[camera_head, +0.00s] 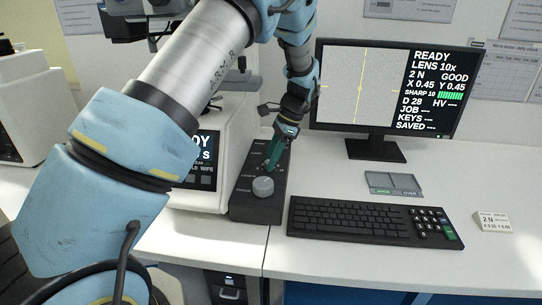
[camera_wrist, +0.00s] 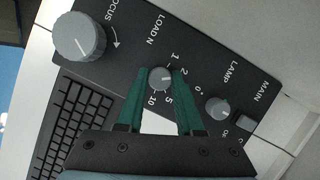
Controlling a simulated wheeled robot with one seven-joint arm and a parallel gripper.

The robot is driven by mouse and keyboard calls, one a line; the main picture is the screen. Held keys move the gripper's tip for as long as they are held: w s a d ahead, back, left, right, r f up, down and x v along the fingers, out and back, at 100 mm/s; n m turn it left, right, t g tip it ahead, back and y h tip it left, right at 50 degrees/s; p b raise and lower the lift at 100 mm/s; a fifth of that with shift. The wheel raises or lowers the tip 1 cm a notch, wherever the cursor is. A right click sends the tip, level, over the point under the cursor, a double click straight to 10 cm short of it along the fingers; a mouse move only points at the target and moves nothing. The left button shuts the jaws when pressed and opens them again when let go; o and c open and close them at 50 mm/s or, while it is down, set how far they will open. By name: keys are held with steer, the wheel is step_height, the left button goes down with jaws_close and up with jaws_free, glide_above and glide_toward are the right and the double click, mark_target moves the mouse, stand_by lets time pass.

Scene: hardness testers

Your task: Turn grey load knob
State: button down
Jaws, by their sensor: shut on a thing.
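The grey load knob (camera_wrist: 160,78) is a small round dial with a pale pointer line, on the black control box (camera_head: 248,213). White marks 1, 2, 5 and 10 surround it, beside the words LOAD N. My gripper (camera_wrist: 159,74) has its green fingers closed on the knob, one on each side. In the head view my gripper (camera_head: 272,152) reaches down onto the box and hides the knob. The monitor (camera_head: 362,88) reads 2 N and GOOD.
The large grey focus knob (camera_wrist: 80,37) and the smaller lamp knob (camera_wrist: 217,107) flank the load knob. A main switch (camera_wrist: 244,119) lies beyond the lamp knob. A keyboard (camera_head: 350,219) is right of the box, and the white tester (camera_head: 208,184) stands left.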

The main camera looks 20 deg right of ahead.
steer(key=shift+n, duration=0.6)
steer(key=c, duration=0.5)
jaws_free()
steer(key=shift+c, duration=0.2)
steer(key=b+v, duration=0.2)
steer(key=v, duration=0.8)
steer(key=shift+w+r, duration=0.15)
steer(key=shift+r, duration=0.25)
steer(key=shift+d, duration=0.15)
